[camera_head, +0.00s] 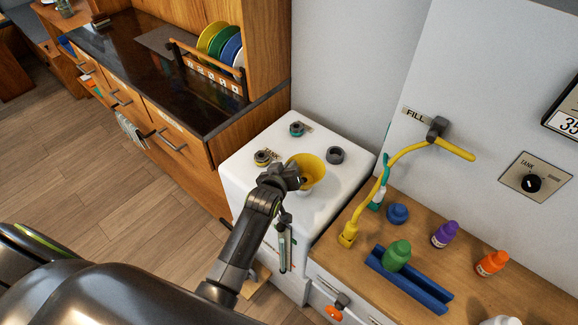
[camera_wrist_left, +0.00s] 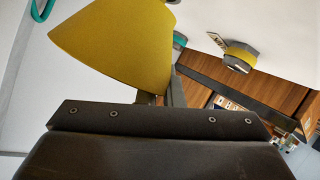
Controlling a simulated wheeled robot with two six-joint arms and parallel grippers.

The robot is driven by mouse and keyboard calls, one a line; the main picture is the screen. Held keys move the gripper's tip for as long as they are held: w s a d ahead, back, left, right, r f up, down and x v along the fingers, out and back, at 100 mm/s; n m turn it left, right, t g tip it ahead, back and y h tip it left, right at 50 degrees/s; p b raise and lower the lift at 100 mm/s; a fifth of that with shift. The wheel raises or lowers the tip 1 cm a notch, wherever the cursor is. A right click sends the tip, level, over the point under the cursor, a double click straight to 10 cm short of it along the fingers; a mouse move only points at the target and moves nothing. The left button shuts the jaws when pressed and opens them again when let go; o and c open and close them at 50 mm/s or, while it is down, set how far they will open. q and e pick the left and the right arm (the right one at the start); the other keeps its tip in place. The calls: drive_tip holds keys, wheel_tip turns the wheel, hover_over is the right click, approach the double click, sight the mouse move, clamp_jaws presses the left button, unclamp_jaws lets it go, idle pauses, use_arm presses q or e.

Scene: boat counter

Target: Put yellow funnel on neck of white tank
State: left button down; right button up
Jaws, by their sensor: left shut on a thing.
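The yellow funnel (camera_head: 312,168) shows its open mouth in the head view, over the front middle of the white tank (camera_head: 262,200). My left gripper (camera_head: 298,180) is shut on the funnel at its near side. In the left wrist view the funnel (camera_wrist_left: 120,45) is a large yellow cone beyond the dark gripper body. The tank top carries a grey neck (camera_head: 336,155) right of the funnel, a teal-ringed fitting (camera_head: 296,129) behind and a yellow-ringed one (camera_head: 262,158) to the left. The funnel's lower end is hidden, so I cannot tell whether it touches anything. My right gripper is not in view.
A plate rack (camera_head: 205,70) stands on the dark counter at upper left.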

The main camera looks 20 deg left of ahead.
use_arm(q)
drive_tip(key=shift+f, duration=0.15)
drive_tip(key=c, duration=1.6)
unclamp_jaws()
drive_tip(key=shift+o, duration=0.2)
drive_tip(key=shift+r+p, duration=0.35)
drive_tip(key=shift+r, duration=0.2)
drive_tip(key=shift+s+r+p, duration=0.2)
drive_tip(key=shift+r+p, duration=0.1)
drive_tip(key=shift+p, duration=0.1)
drive_tip(key=p+v, duration=0.6)
drive_tip(key=v, duration=0.5)
drive_tip(key=shift+s+p, duration=0.3)
drive_tip(key=shift+f, duration=0.1)
